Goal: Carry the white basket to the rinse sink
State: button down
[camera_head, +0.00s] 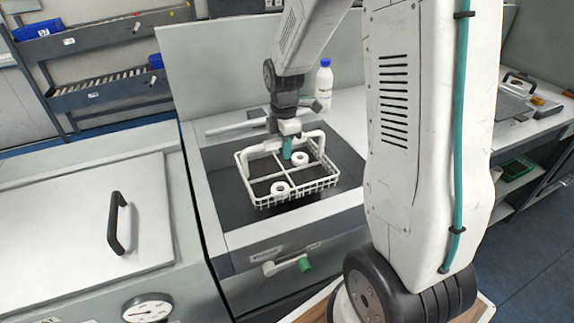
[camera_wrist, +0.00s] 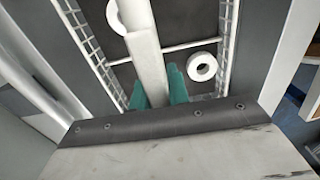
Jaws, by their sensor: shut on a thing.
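The white wire basket (camera_head: 312,191) hangs level over the dark basin (camera_head: 218,184) of the grey unit in the head view. Two white rings (camera_head: 281,190) lie in it. My gripper (camera_head: 287,148) is above the basket's middle, with its teal fingers shut on the white handle bar. In the wrist view, my gripper (camera_wrist: 158,92) has a finger on each side of that bar (camera_wrist: 142,35), and the basket's side wall (camera_wrist: 88,45) shows at left. I cannot tell whether the basket touches the basin floor. The basin's label is unreadable.
A white bottle (camera_head: 324,82) stands behind the basin at right. A white horizontal pipe (camera_head: 235,127) lies at its back left. A closed lid with a black handle (camera_head: 116,222) is at left. A green-knobbed valve (camera_head: 304,264) sticks out in front.

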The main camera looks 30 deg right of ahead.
aim_at(285, 171)
jog(key=shift+f, duration=2.65)
jog(key=c, duration=1.3)
grip_release()
jog(key=shift+c, duration=0.2)
